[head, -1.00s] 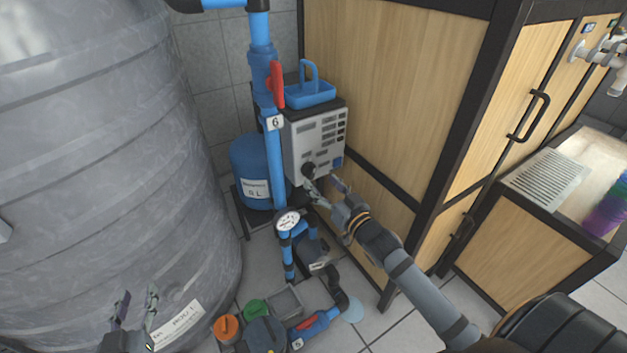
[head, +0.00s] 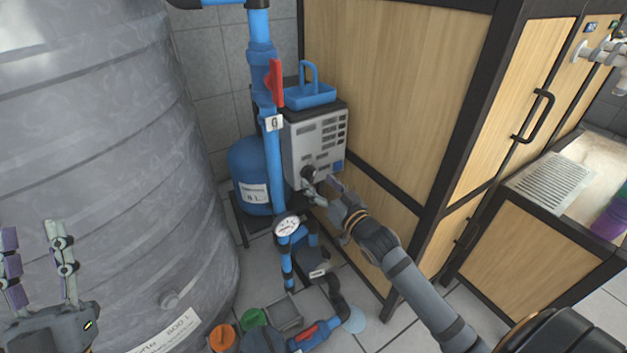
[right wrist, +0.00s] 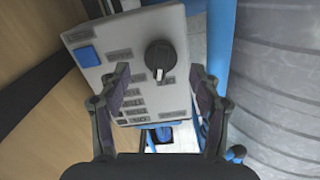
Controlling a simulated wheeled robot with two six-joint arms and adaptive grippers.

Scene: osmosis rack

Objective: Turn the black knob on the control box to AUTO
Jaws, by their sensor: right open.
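The grey control box (head: 315,145) stands beside the wooden cabinet. Its black knob (head: 308,172) is low on the front panel. In the right wrist view the round knob (right wrist: 160,52) has a white mark at its lower edge, and the labels around it are too blurred to read. My right gripper (head: 321,189) is open just in front of the knob. In the right wrist view its fingers (right wrist: 161,75) stand either side of the knob, with gaps, not clearly touching it. My left gripper (head: 32,230) is open and empty at the lower left, before the grey tank.
A blue vertical pipe (head: 275,180) with a red handle (head: 275,82) runs close left of the box. A gauge (head: 287,226) sits below. The large grey tank (head: 100,130) fills the left; the wooden cabinet (head: 390,90) bounds the right.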

